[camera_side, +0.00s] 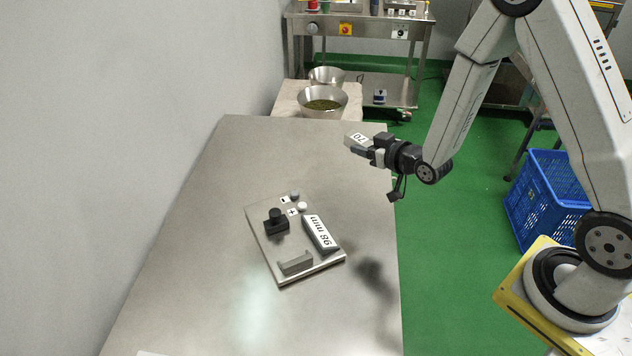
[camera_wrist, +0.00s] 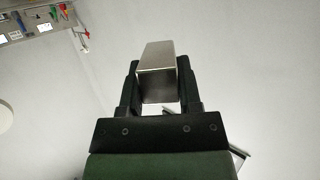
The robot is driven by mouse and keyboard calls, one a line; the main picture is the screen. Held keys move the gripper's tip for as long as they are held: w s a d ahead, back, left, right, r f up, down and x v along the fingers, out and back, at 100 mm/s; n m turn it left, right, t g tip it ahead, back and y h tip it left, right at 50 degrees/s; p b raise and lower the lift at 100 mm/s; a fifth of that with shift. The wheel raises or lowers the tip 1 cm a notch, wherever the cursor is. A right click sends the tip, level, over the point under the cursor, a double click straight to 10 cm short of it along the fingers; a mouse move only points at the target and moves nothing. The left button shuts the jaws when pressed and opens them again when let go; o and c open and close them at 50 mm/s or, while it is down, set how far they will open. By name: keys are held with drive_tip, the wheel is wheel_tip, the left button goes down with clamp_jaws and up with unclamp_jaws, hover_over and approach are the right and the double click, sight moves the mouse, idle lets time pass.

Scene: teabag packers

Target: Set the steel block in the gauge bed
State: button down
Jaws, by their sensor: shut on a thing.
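The steel block (camera_wrist: 157,57) is between the two fingers of my gripper (camera_wrist: 158,85) in the wrist view. In the side view my gripper (camera_side: 368,148) holds the block (camera_side: 356,139), whose pale face reads "70", in the air over the far right part of the steel table. The gauge (camera_side: 268,246) is a light plate on the table, to the left of and nearer than my gripper. It carries a grey stop (camera_side: 295,263), a black knobbed slider (camera_side: 276,222), a display reading "86 mm" (camera_side: 321,234) and two round buttons. The bed between stop and slider looks empty.
The steel table (camera_side: 190,275) is bare around the gauge. Two metal bowls (camera_side: 323,103) stand on a surface beyond its far end, one holding green bits. A blue crate (camera_side: 548,200) stands on the green floor at right. A wall runs along the left.

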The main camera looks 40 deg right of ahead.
drive_tip(key=y, duration=0.1)
hover_over(365, 214)
drive_tip(key=s+d, duration=0.1)
drive_tip(key=d, duration=0.3)
wheel_tip(365, 214, down, 7)
drive_tip(key=s+d+f+n, duration=0.1)
drive_tip(key=s+d+f, duration=0.1)
drive_tip(key=s+f, duration=0.3)
drive_tip(key=s+a+f, duration=0.1)
drive_tip(key=s+f, duration=0.2)
drive_tip(key=s, duration=0.3)
drive_tip(key=s+a+f+y, duration=0.1)
drive_tip(key=s+f, duration=0.2)
drive_tip(key=s, duration=0.3)
drive_tip(key=shift+a+f+n, duration=0.3)
drive_tip(key=shift+f+n, duration=0.1)
drive_tip(key=shift+w, duration=0.2)
drive_tip(key=shift+w+a, duration=0.45)
drive_tip(key=shift+w, duration=1.75)
drive_tip(key=shift+w+a, duration=0.4)
drive_tip(key=shift+w, duration=1.75)
drive_tip(key=shift+w+a, duration=0.45)
drive_tip(key=shift+w, duration=1.75)
drive_tip(key=w, duration=0.3)
drive_tip(key=shift+w+a, duration=0.15)
drive_tip(key=shift+a, duration=0.2)
drive_tip(key=shift+w+a+r, duration=0.1)
drive_tip(key=shift+w+r, duration=0.05)
drive_tip(key=shift+w, duration=0.45)
